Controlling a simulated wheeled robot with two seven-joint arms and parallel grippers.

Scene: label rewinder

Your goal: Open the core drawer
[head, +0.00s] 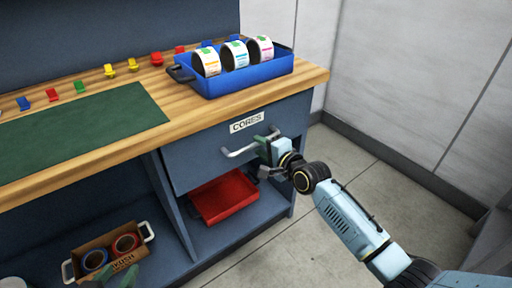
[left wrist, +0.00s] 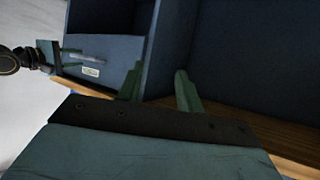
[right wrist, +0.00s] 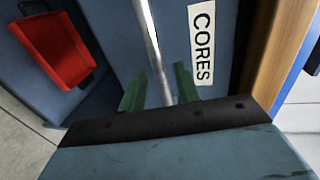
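The core drawer (head: 205,163) has a dark blue front with a white CORES label (head: 246,122) and a silver bar handle (head: 240,152). Its front looks flush with the bench, so it appears closed. My right gripper (head: 268,150) is at the right part of the handle. In the right wrist view the handle bar (right wrist: 151,40) runs between its two green fingers (right wrist: 159,90), with gaps showing beside it. My left gripper (head: 118,281) is low at the bottom left, only partly in view. In the left wrist view its fingers (left wrist: 158,88) are apart and empty.
A blue tray (head: 240,83) with three label rolls stands on the wooden bench top above the drawer. A red tray (head: 225,196) sits on the shelf below. A box (head: 105,243) with rolls is near my left gripper. The floor at right is clear.

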